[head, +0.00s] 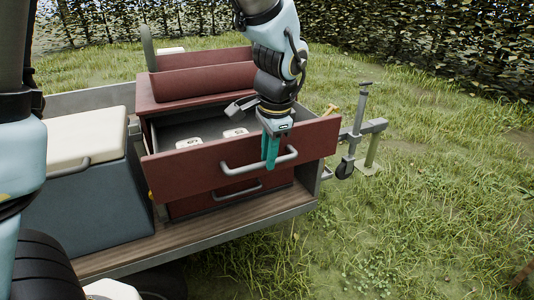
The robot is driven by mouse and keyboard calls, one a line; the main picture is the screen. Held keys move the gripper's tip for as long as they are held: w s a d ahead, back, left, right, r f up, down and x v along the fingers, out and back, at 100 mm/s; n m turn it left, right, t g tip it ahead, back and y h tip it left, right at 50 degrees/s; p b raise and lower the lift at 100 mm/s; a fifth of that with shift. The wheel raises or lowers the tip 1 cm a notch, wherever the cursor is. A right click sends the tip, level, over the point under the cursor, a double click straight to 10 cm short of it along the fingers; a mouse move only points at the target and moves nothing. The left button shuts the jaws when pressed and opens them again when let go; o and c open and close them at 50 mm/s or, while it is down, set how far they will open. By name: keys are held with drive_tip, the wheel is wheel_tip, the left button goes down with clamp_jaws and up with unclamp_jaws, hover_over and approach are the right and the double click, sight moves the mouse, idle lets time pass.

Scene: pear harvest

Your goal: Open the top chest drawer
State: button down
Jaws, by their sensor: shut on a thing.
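A dark red chest (190,88) stands on the wooden deck of a trailer. Its top drawer (195,172) is pulled out well toward me, and its grey interior shows, with a few small white items (235,133) in it. A grey bar handle (238,168) runs across the drawer front. My gripper (271,150) points down at the right part of this handle, its teal fingers shut on it. The fingers hide a small part of the handle.
A lower drawer (185,206) with its own handle is shut below. A blue-grey cooler with a white lid (88,138) stands left of the chest. A trailer hitch with a jockey wheel (345,168) is at the right. Open grass (430,200) lies to the right, with hedges behind.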

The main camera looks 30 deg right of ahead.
drive_tip(key=c, duration=0.8)
unclamp_jaws()
drive_tip(key=r, duration=0.3)
drive_tip(key=s+r+b, duration=0.1)
drive_tip(key=r, duration=0.3)
drive_tip(key=s+r, duration=0.1)
drive_tip(key=r, duration=0.2)
drive_tip(key=shift+a+r+b, duration=0.1)
drive_tip(key=shift+r+b, duration=0.2)
drive_tip(key=shift+b, duration=0.05)
drive_tip(key=shift+a, duration=0.15)
